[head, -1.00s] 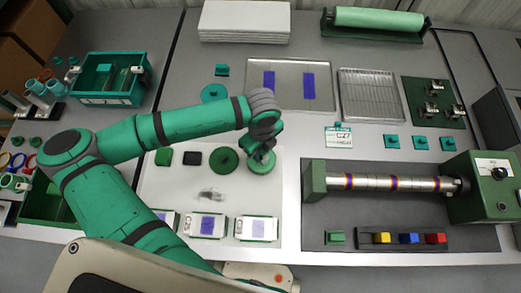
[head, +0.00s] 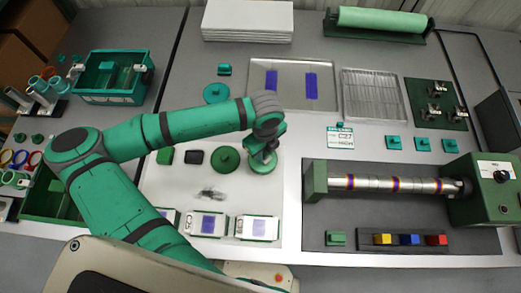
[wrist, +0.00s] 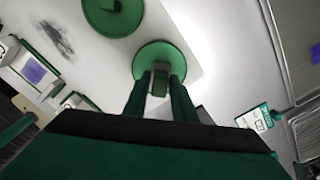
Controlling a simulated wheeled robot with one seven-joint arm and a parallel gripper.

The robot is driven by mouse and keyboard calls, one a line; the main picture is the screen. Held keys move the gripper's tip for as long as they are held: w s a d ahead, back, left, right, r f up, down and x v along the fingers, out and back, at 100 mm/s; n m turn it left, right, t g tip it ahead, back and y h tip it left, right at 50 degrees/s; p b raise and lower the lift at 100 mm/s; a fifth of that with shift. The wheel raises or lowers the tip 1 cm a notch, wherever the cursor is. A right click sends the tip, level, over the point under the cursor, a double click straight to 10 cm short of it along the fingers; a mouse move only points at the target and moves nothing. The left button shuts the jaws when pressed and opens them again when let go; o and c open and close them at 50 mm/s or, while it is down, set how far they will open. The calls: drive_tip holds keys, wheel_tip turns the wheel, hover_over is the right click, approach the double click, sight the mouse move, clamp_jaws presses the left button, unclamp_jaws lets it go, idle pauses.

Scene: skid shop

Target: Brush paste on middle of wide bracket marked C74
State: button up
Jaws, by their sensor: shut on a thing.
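My gripper (wrist: 159,97) is shut on the knob of a round green lid (wrist: 163,62). In the head view the same lid (head: 262,164) is under my gripper, over the right part of a white mat; I cannot tell whether it is lifted. No brush can be made out for certain.
A second green lid (head: 225,159) lies just left, with a dark smudge (head: 211,194) in front of it. A card reading C27 (head: 340,138), a metal tray (head: 291,105) and a wire rack (head: 374,95) lie behind. A roller machine (head: 385,185) fills the right.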

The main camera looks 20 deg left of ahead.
drive_tip(key=shift+a, duration=0.2)
drive_tip(key=shift+r, duration=0.1)
drive_tip(key=shift+r, duration=0.2)
drive_tip(key=shift+w+r, duration=0.2)
drive_tip(key=shift+r, duration=1.5)
drive_tip(key=shift+s+a+r, duration=0.15)
drive_tip(key=shift+a+r, duration=0.05)
drive_tip(key=shift+r, duration=0.4)
drive_tip(key=shift+d+r, duration=0.4)
drive_tip(key=shift+r, duration=0.35)
drive_tip(key=shift+a+r, duration=0.1)
drive_tip(key=shift+r, duration=0.1)
drive_tip(key=shift+s, duration=0.1)
drive_tip(key=shift+a, duration=0.15)
